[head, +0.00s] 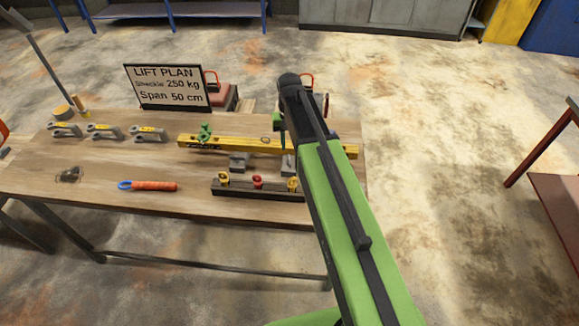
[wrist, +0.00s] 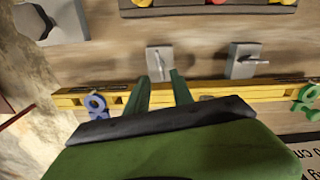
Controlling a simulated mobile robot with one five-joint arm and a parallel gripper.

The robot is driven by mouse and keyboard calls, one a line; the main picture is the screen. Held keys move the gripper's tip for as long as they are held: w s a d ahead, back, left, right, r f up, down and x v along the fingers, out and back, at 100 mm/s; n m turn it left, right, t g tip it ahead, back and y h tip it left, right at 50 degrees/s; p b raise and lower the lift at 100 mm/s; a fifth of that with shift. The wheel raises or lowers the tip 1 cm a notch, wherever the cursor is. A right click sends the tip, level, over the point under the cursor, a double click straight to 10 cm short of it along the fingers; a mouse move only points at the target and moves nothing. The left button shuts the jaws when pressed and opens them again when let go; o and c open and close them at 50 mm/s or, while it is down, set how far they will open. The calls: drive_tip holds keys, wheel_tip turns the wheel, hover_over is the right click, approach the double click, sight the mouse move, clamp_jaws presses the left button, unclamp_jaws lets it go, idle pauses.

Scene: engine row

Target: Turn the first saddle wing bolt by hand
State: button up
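A yellow beam (head: 232,143) lies across the wooden table; it also crosses the wrist view (wrist: 70,97). A green saddle (head: 205,132) sits on its left part in the head view and at the right edge of the wrist view (wrist: 307,97). A blue saddle (wrist: 95,104) is on the beam at the left of the wrist view; my arm largely hides that end in the head view. I cannot make out a wing bolt on either saddle. My gripper (wrist: 160,76) is above the beam between the saddles, nearer the blue one, fingers apart with nothing between them.
Grey blocks with metal pins (wrist: 245,62) (wrist: 160,62) stand beside the beam. A dark rack (head: 240,190) holds yellow and red pieces. Several grey shackles (head: 105,132), an orange-handled tool (head: 153,186) and a lift plan sign (head: 167,88) are on the table (head: 100,175).

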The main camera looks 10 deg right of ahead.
sight(289, 156)
wheel_tip(289, 156, down, 8)
drive_tip(key=b, duration=0.5)
drive_tip(key=shift+r+b, duration=0.25)
drive_tip(key=shift+b, duration=0.15)
drive_tip(key=shift+r, duration=0.15)
clamp_jaws()
